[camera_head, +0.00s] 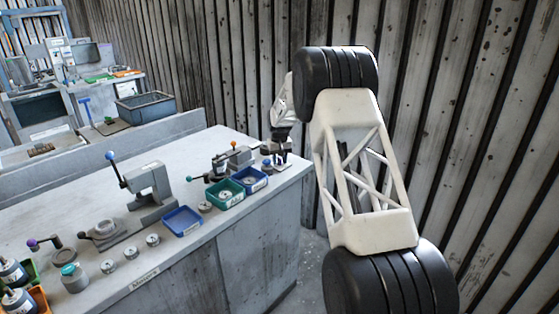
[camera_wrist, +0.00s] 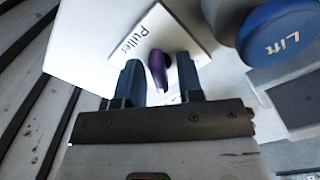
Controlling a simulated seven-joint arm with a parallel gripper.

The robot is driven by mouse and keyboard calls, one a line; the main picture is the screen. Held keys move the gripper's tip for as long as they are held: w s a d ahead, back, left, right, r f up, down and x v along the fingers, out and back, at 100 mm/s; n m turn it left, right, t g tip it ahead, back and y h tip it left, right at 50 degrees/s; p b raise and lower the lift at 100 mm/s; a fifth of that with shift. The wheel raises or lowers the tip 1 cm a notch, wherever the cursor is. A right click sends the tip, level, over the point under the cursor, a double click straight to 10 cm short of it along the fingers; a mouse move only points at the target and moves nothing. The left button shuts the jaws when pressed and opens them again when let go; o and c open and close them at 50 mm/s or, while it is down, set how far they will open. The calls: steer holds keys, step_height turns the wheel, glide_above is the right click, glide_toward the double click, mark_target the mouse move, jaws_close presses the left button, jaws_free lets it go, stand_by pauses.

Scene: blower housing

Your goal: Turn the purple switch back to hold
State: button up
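The purple switch (camera_wrist: 158,72) shows in the wrist view as a small lever on a white plate (camera_wrist: 128,48) marked "Puller". My gripper (camera_wrist: 160,78) has its two dark fingers on either side of the lever. A small gap shows between the lever and the right finger. The left finger is very close to it, and I cannot tell whether they touch. In the head view my gripper (camera_head: 278,150) is at the far right end of the workbench, and the purple switch is not clearly visible there. No label "hold" is readable.
A blue round cap (camera_wrist: 280,35) marked "Lift" stands close on the right in the wrist view. The grey workbench (camera_head: 225,235) holds a blue tray (camera_head: 183,221), a green tray (camera_head: 225,193), another blue tray (camera_head: 250,179) and lever presses (camera_head: 147,185). A corrugated wall (camera_head: 240,60) stands behind.

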jaws_close()
